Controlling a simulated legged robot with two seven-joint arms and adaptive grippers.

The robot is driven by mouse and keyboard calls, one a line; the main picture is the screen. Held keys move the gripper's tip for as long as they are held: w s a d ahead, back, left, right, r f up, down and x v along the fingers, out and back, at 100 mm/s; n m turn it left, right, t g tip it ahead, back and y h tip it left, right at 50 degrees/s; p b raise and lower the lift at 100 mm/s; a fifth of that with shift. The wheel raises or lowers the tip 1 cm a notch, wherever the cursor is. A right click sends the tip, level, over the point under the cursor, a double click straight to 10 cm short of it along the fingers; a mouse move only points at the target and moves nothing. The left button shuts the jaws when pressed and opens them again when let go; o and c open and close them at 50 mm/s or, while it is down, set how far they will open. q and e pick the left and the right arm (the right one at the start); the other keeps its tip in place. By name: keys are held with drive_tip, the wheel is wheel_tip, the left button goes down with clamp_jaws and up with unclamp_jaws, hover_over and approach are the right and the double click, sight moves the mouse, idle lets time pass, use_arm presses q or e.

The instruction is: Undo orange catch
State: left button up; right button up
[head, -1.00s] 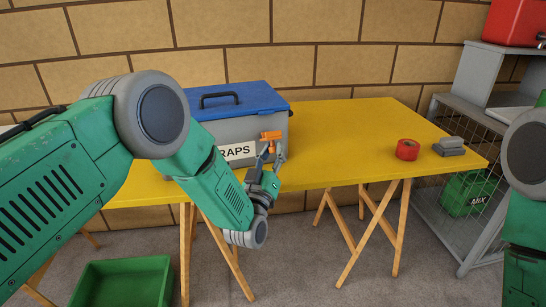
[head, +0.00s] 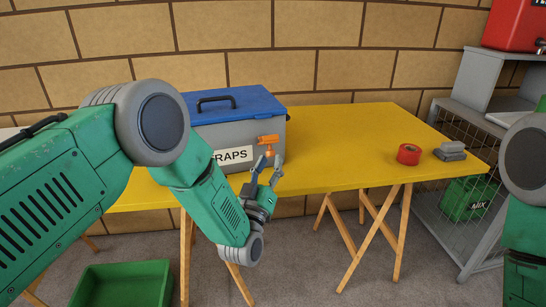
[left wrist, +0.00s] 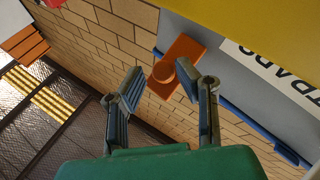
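The orange catch (head: 268,141) is on the front of a grey box (head: 285,142) with a blue lid (head: 240,103), which is shut. The catch has a flat bar and a round knob and also shows in the left wrist view (left wrist: 184,52). My left gripper (head: 268,161) is just below and in front of the catch. Its two fingers (left wrist: 156,84) are apart and hold nothing. In the left wrist view the knob shows in the gap beyond the fingertips, with no clear contact. The label's left part is hidden by my left arm. My right gripper is out of view.
The box stands on a yellow trestle table (head: 350,140). A red tape roll (head: 409,154) and grey blocks (head: 452,151) lie at its right. A green bin (head: 122,284) is on the floor. A wire-sided rack (head: 455,160) stands at the right. The table's middle is clear.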

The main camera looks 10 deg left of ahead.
use_arm(q)
drive_tip(key=v, duration=0.9)
drive_tip(key=shift+s+f, duration=0.15)
drive_tip(key=shift+s, duration=0.05)
drive_tip(key=s+a+f+m+g+p, duration=0.1)
drive_tip(key=s+a+f+m+g, duration=0.1)
drive_tip(key=s+f+g, duration=0.5)
drive_tip(key=s+a+f+m+g+p, duration=0.1)
drive_tip(key=s+a+f+g, duration=0.3)
drive_tip(key=f, duration=0.5)
drive_tip(key=s+a+f+g+y, duration=0.1)
drive_tip(key=s+a+g, duration=0.2)
drive_tip(key=s, duration=0.5)
drive_tip(key=s+a+f+g+y+p, duration=0.1)
drive_tip(key=s+a+g, duration=0.2)
drive_tip(key=s, duration=0.5)
drive_tip(key=s+a+f+g+y+p, duration=0.1)
drive_tip(key=s+a+g, duration=0.3)
drive_tip(key=s, duration=0.5)
drive_tip(key=shift+f+g+y, duration=0.15)
drive_tip(key=shift+g+y, duration=0.15)
drive_tip(key=shift+g, duration=0.3)
